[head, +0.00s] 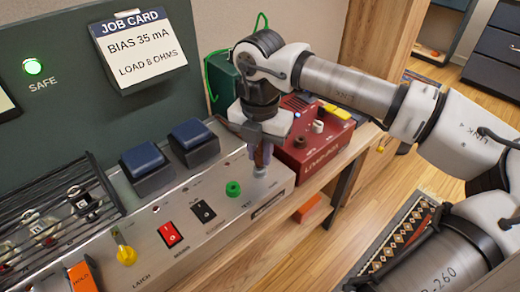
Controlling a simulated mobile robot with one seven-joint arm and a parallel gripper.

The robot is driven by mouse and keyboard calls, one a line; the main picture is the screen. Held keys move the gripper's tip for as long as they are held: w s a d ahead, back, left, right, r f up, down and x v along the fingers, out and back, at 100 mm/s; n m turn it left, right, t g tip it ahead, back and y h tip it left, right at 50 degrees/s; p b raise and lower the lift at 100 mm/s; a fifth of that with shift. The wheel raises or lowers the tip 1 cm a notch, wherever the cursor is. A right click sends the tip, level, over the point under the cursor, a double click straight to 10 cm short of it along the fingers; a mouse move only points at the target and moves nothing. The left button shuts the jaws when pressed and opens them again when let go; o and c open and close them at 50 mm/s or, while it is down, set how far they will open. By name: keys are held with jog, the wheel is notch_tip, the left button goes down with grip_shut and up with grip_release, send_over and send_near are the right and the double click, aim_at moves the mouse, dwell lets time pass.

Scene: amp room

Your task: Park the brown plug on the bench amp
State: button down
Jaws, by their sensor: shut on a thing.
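My gripper (261,152) points down over the right end of the bench amp (200,236), a silver chassis with switches and knobs on its top. It is shut on the brown plug (258,158), which shows only as a small brown strip between the fingers. The plug is upright, just above or at a pale round fitting (260,172) on the amp's top. I cannot tell whether they touch. A green socket (233,188) sits to the left of the gripper.
A red load box (318,150) with posts and a yellow part stands close right of my gripper. Dark blue transformer blocks (148,165), a red switch (170,234) and a black switch (203,211) are left. A job card (140,48) hangs behind.

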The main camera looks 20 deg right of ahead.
jog(key=shift+f+b, duration=0.45)
dwell(0.5)
jog(key=c, duration=1.2)
grip_release()
notch_tip(320, 180, up, 14)
jog(key=p, duration=0.8)
jog(key=shift+f, duration=0.15)
